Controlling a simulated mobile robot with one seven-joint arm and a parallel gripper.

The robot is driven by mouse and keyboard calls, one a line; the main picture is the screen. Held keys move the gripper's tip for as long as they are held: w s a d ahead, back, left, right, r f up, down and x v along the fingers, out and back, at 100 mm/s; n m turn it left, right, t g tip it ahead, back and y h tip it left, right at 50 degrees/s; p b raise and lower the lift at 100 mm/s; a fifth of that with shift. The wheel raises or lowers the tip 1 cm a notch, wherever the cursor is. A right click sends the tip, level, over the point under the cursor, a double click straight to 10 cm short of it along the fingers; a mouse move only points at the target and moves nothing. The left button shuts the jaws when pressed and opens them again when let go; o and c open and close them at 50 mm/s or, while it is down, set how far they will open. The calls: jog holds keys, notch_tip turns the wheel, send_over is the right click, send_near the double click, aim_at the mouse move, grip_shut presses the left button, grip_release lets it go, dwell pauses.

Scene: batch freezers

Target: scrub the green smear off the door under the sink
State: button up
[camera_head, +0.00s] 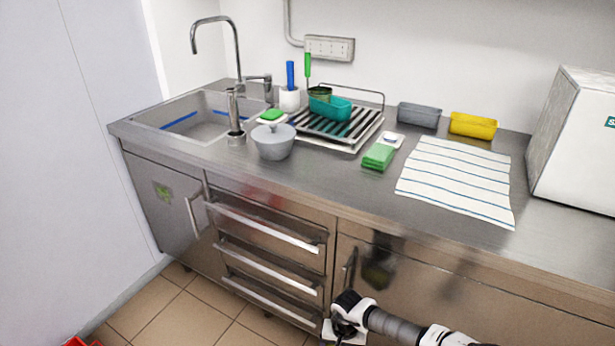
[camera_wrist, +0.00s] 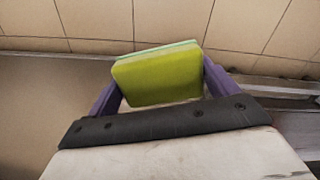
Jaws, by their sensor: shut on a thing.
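The green smear (camera_head: 163,193) is on the steel door under the sink (camera_head: 180,222), at left in the head view. My gripper (camera_wrist: 158,84) is shut on a yellow-green sponge (camera_wrist: 157,74) with a paler layer along its far edge, between purple fingers in the wrist view. In the head view my wrist is at the bottom, in front of the right-hand cabinet, well right of and apart from the smear. The sponge cannot be made out in the head view. The smear is not in the wrist view.
The door's vertical handle (camera_head: 195,211) stands out beside the smear. Drawers with long bar handles (camera_head: 268,265) lie between my arm and that door. The cabinet at right has a handle (camera_head: 350,268) close to my wrist. Tiled floor (camera_head: 170,312) is open before the sink door.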

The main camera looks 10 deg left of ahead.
jog(key=shift+s+a+f, duration=0.15)
jog(key=shift+s+f, duration=0.35)
jog(key=shift+f, duration=0.05)
jog(key=shift+w+r, duration=0.15)
jog(key=w+r, duration=0.4)
jog(key=r, duration=0.1)
jog(key=shift+w+r, duration=0.2)
jog(key=shift+r, duration=0.05)
jog(key=shift+s+d, duration=0.1)
jog(key=shift+d, duration=0.1)
